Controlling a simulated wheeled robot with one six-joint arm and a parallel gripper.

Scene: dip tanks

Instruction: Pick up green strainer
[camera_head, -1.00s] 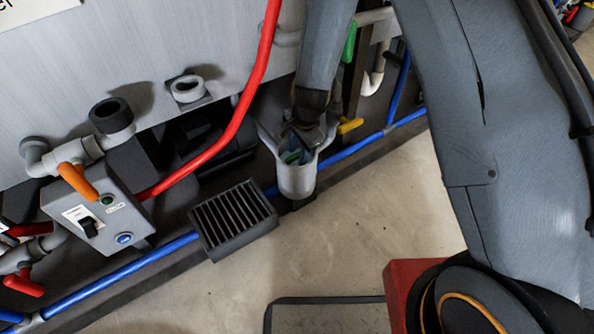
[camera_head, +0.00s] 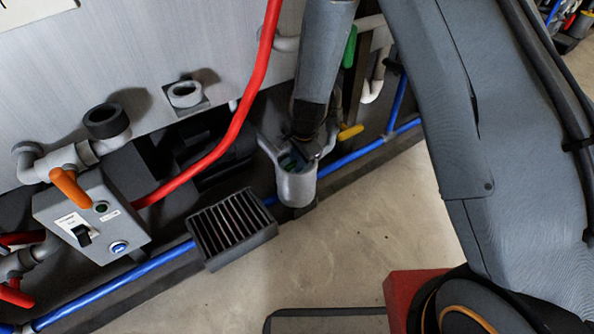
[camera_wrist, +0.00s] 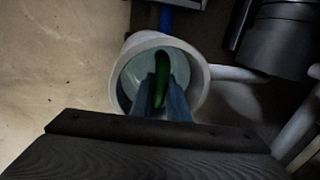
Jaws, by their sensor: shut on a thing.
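The green strainer (camera_wrist: 164,72) shows in the wrist view as a narrow green piece inside a round, pale grey holder (camera_wrist: 196,68). My gripper (camera_wrist: 161,98) reaches down into the holder, with its blue-grey fingers on both sides of the green piece, shut on it. In the head view my gripper (camera_head: 295,155) is at the mouth of the same grey holder (camera_head: 297,190). There the strainer is mostly hidden by the gripper and the holder wall, and its lower part cannot be seen in either view.
A black slotted grate (camera_head: 232,228) is left of the holder. A grey control box (camera_head: 90,222) with an orange handle (camera_head: 70,188) stands further left. A red hose (camera_head: 240,110) and a blue pipe (camera_head: 345,152) run close by.

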